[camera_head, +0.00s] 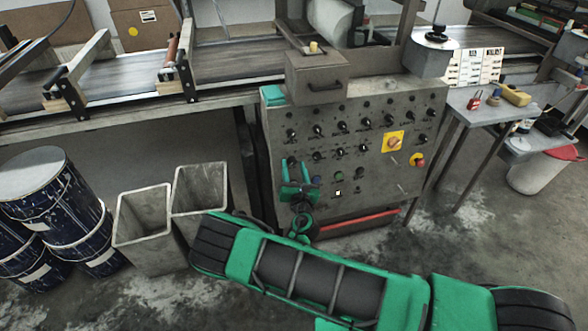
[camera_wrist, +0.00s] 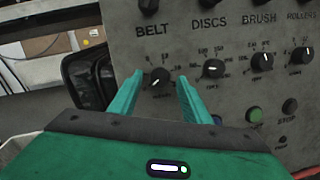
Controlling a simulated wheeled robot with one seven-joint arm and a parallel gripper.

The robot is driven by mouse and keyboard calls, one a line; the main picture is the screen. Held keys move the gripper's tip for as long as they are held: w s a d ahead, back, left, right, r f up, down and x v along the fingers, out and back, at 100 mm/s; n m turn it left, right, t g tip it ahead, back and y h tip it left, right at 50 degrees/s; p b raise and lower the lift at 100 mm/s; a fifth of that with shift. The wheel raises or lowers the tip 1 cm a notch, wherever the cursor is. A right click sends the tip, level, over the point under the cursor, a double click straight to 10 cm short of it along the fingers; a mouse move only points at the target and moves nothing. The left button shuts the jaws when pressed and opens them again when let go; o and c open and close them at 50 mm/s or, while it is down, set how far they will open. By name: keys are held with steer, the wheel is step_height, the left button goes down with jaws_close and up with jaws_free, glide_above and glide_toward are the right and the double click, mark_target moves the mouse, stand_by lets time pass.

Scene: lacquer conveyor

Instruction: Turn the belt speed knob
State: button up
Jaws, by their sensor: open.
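The belt speed knob (camera_wrist: 157,77) is black and round with a white pointer line, under the word BELT on the grey control panel (camera_wrist: 225,110). In the wrist view it shows between my gripper's two green fingers (camera_wrist: 160,85), one on each side. The fingers are open, with a gap on both sides of the knob. Whether the tips reach the knob's depth I cannot tell. In the head view my gripper (camera_head: 299,175) is in front of the panel's lower left, and the belt knob is hard to make out behind it.
The DISCS knob (camera_wrist: 212,69) sits close to the right finger, then the BRUSH knob (camera_wrist: 262,61). A green button (camera_wrist: 254,115) is below. In the head view a yellow-backed switch (camera_head: 393,142), grey bins (camera_head: 143,230) and blue drums (camera_head: 45,205) stand around. Open floor lies in front.

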steer(key=c, duration=1)
steer(key=shift+c, duration=0.2)
steer(key=shift+m, duration=0.4)
steer(key=m+h, duration=0.1)
steer(key=m, duration=0.4)
steer(key=shift+r+g+h, duration=0.15)
steer(key=shift+g+h, duration=0.15)
steer(key=shift+h, duration=0.1)
steer(key=m, duration=0.4)
steer(key=shift+r+m+g, duration=0.15)
steer(key=shift+m+g, duration=0.25)
steer(key=m+g, duration=0.1)
steer(key=m, duration=0.4)
steer(key=shift+r, duration=0.15)
steer(key=shift+m+g, duration=0.6)
steer(key=shift+m, duration=1.6)
